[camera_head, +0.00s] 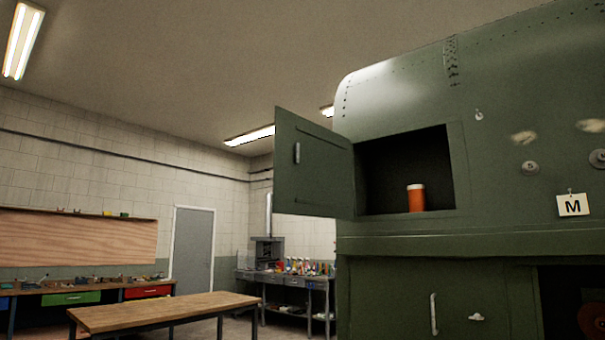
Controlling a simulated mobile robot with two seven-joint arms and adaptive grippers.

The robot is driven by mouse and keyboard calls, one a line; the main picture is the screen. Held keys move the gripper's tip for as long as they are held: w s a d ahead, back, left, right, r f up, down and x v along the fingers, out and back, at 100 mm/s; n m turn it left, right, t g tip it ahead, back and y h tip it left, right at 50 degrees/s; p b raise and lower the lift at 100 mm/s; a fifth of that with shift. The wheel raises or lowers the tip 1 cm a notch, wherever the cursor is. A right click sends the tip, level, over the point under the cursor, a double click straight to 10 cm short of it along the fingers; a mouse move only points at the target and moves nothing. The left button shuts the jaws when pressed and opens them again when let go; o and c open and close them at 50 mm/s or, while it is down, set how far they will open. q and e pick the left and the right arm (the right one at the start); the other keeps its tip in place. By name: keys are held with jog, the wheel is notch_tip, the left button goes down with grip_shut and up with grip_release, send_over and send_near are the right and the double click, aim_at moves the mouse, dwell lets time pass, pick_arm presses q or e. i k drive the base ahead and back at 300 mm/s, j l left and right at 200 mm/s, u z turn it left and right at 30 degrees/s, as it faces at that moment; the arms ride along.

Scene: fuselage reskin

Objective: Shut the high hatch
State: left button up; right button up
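The high hatch (314,180) is a green door with a pale vertical handle (297,153). It stands open, swung out to the left of its opening in the green fuselage (400,105). The dark compartment (405,165) behind it is exposed. An orange canister with a white lid (416,199) stands upright inside, on the compartment floor. Neither of my grippers shows in the head view.
Below is a shut lower door with a pale handle (433,314); a dark opening (570,300) is to its right. A wooden table (165,311) stands at the lower left. Workbenches (290,279) line the back walls.

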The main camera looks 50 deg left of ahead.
aim_at(320, 187)
jog(key=j, duration=0.6)
jog(key=k+j+z, duration=0.1)
jog(key=j, duration=0.55)
jog(key=k+j, duration=0.1)
jog(key=j, duration=1.1)
jog(key=k+j+z, duration=0.1)
jog(key=j, duration=0.5)
jog(key=k+j, duration=0.1)
jog(key=j, duration=0.5)
